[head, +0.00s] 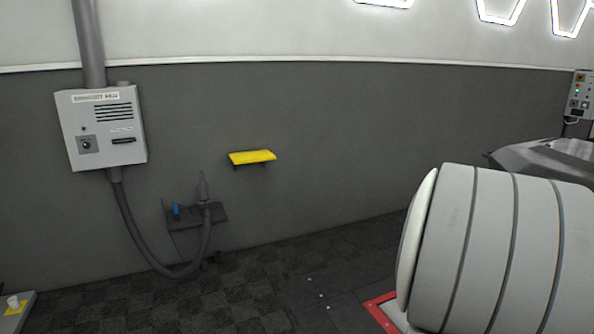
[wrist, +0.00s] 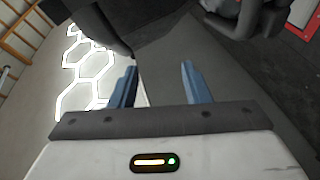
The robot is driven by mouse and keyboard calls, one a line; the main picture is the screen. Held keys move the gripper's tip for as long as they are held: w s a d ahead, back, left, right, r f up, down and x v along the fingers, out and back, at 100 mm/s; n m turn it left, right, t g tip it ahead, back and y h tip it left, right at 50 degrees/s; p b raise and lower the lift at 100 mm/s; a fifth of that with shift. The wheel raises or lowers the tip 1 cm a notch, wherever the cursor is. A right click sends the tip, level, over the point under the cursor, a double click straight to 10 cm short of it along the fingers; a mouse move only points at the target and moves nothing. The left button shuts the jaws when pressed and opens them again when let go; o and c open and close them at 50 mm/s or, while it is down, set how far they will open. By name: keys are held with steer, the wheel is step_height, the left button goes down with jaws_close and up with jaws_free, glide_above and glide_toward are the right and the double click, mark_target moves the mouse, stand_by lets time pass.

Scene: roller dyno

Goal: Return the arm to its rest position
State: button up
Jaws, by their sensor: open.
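My gripper (wrist: 160,72) shows in the wrist view, with two blue fingers set well apart and nothing between them. It is open and empty. Beyond the fingers are dark grey surfaces and a pale area with glowing hexagonal lights (wrist: 85,68). The gripper does not show in the head view, so I cannot tell its place relative to the room from there.
A large pale banded cylinder (head: 487,250), which I cannot identify, fills the lower right, near a red floor edge (head: 380,312). A wall box (head: 101,128) has a hose to a holder (head: 205,213). A yellow shelf (head: 252,157) juts out. Dark floor lies mostly clear.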

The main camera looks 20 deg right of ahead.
steer(key=w+a+f+t+y, duration=0.2)
steer(key=w+a+y, duration=0.3)
steer(key=a, duration=0.7)
steer(key=w+a+f+t+y, duration=0.15)
steer(key=w+a+y, duration=0.3)
steer(key=a, duration=0.85)
steer(key=s+a+f+g+y, duration=0.2)
steer(key=s+a+y, duration=0.15)
steer(key=a, duration=0.85)
steer(key=s+a+f+m+g+y, duration=0.1)
steer(key=s+a+g, duration=0.3)
steer(key=s+a, duration=0.5)
steer(key=shift+s+f, duration=0.85)
steer(key=shift+s, duration=0.05)
steer(key=shift+g, duration=0.25)
steer(key=shift+c, duration=0.5)
steer(key=shift+c, duration=0.2)
